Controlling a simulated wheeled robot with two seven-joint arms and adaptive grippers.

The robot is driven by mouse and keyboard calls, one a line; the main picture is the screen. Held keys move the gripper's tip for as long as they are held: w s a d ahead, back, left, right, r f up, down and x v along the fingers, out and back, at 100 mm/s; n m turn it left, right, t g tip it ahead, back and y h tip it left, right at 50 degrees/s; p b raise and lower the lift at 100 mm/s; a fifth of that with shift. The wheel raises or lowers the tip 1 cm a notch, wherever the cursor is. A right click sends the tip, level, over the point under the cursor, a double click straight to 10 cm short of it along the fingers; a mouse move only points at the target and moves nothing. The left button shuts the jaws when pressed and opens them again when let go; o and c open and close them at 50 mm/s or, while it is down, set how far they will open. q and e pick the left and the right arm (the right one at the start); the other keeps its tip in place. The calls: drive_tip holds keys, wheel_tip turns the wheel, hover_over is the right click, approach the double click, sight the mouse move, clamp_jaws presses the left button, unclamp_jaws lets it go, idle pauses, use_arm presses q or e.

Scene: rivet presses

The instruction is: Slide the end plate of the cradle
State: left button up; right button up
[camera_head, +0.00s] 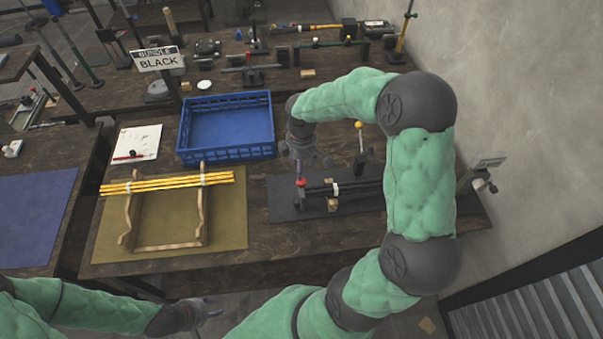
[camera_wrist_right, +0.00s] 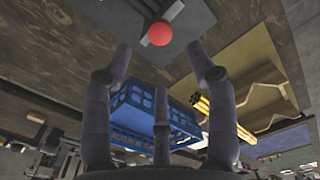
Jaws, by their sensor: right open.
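The cradle (camera_head: 333,204) stands on a dark mat and holds several black rods, with a light band around them. A red ball knob (camera_head: 301,182) tops its left end, and a yellow ball knob (camera_head: 359,124) tops a post behind it. My right gripper (camera_head: 303,160) hangs just above and behind the red knob, partly hidden by its own wrist. In the right wrist view the red knob (camera_wrist_right: 160,33) lies beyond the open fingers (camera_wrist_right: 160,62), apart from them. The end plate itself is hard to make out. My left gripper (camera_head: 218,306) is open and empty, in front of the table.
A blue crate (camera_head: 226,152) stands behind the mats. A wooden rack (camera_head: 165,246) on an olive mat carries several yellow rods. A "BUNDLE BLACK" sign (camera_head: 158,59) stands at the back left. A wall (camera_head: 520,120) bounds the right.

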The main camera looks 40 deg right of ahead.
drive_tip(key=shift+r, duration=2.05)
